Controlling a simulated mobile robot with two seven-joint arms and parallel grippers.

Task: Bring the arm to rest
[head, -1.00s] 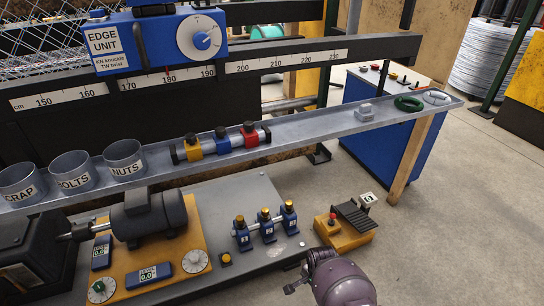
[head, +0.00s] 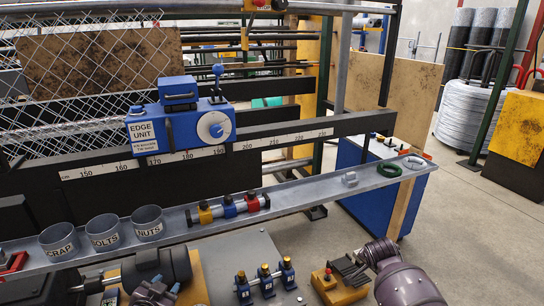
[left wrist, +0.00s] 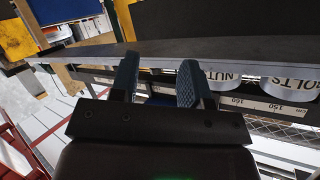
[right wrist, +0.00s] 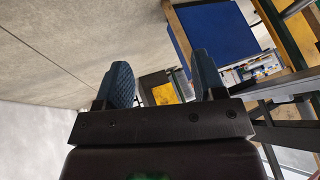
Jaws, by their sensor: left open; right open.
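My left gripper (left wrist: 158,80) is open and empty in the left wrist view, its two blue ridged pads apart. The tray edge and the NUTS cup (left wrist: 223,77) show beyond it. In the head view a part of my left arm shows at the bottom left, in front of the motor; its fingertips are hard to make out there. My right gripper (right wrist: 160,82) is open and empty in the right wrist view, with bare floor and a blue cabinet (right wrist: 212,35) beyond. In the head view my right arm comes in at the bottom right, beside the yellow pedal box.
A long grey tray (head: 300,196) holds labelled cups (head: 104,232), coloured clamps (head: 230,207) and a green ring (head: 389,169). The blue edge unit (head: 180,125) is behind it. Small blue blocks (head: 265,279) and the yellow pedal box (head: 340,285) stand in front.

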